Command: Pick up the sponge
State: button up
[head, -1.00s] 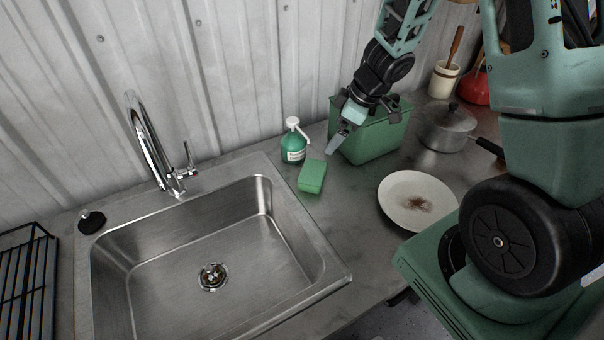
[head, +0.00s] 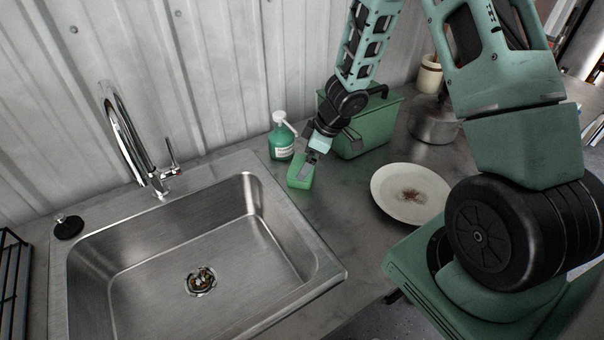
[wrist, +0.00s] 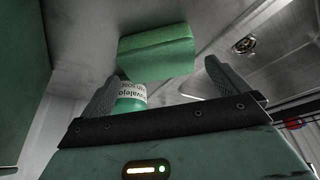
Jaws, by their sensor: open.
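The green sponge (head: 299,174) lies on the grey counter between the sink and the plate, in front of the soap bottle. My gripper (head: 306,170) is over the sponge in the head view and hides part of it. In the wrist view the sponge (wrist: 157,52) shows just beyond the fingertips, and my gripper (wrist: 162,78) is open with its two fingers apart on either side. Nothing is held. The head view does not show clearly how far the fingertips are above the sponge.
The green soap bottle (head: 281,138) with a white pump stands close behind the sponge. A green bin (head: 366,132) is behind my gripper to the right. A dirty white plate (head: 392,204) and a metal pot (head: 433,122) are to the right. The steel sink (head: 130,260) is at left.

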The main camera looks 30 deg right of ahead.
aim_at(298, 160)
jog(key=b+x, duration=0.2)
jog(key=x, duration=0.3)
jog(key=shift+w+d, duration=0.1)
jog(key=shift+r, duration=0.1)
jog(key=c, duration=0.7)
jog(key=shift+r, duration=0.1)
jog(key=shift+c, duration=0.3)
